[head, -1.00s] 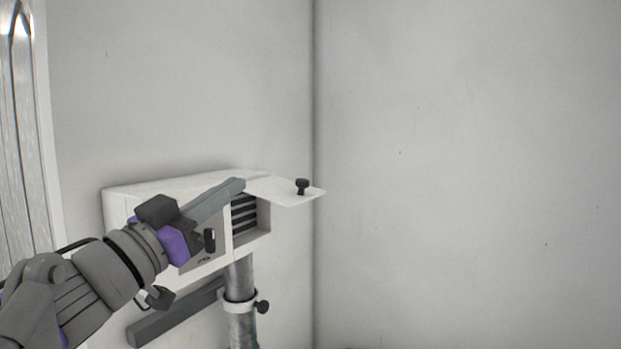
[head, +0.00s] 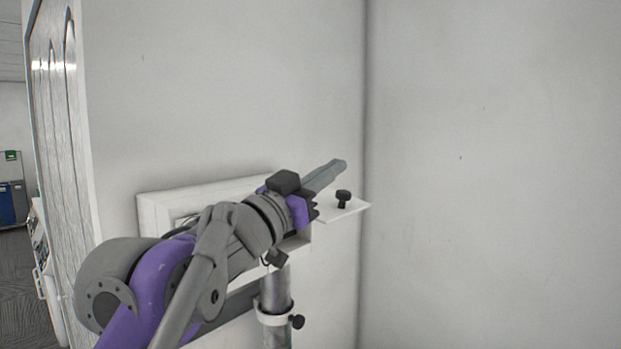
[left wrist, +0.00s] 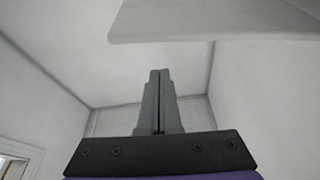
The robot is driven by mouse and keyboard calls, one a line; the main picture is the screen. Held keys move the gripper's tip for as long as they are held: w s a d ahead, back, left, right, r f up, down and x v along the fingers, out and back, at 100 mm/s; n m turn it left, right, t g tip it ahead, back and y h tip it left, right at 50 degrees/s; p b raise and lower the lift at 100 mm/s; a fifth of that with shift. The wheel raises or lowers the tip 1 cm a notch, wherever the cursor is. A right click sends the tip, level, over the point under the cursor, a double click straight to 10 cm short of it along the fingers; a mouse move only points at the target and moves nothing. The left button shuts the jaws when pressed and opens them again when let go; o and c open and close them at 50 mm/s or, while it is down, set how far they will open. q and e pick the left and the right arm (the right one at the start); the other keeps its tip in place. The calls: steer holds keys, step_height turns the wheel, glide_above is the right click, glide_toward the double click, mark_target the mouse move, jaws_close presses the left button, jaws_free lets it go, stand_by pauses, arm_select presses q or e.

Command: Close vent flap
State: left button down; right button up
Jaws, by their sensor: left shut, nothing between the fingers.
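The vent flap (head: 340,211) is a thin white plate standing out roughly level from the white vent box (head: 160,207), with a black knob (head: 343,197) near its outer end. My left gripper (head: 340,163) is shut and empty, its grey fingers pointing up and right. In the head view the fingertips appear just above and behind the knob; I cannot tell whether they touch the flap. My arm hides much of the box and the vent opening. In the left wrist view the closed fingers (left wrist: 159,74) lie below a pale plate (left wrist: 215,20) that looks like the flap. My right gripper is not in view.
The box sits on a grey metal post (head: 276,290) with a white collar and black knob. White walls meet in a corner (head: 362,150) just right of the flap. A ribbed panel (head: 57,150) stands at the left. The space right of the flap is clear.

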mark_target(334, 212)
arm_select(q)
steer(key=shift+x, duration=1.1)
steer(key=f, duration=0.3)
steer(key=shift+w+a, duration=0.2)
steer(key=shift+a, duration=0.05)
steer(key=shift+s+a+f+b, duration=0.1)
steer(key=shift+s+f+b, duration=0.2)
steer(key=shift+s+f, duration=0.1)
steer(key=shift+w+f, duration=0.2)
steer(key=shift+w, duration=0.1)
steer(key=shift+s, duration=0.1)
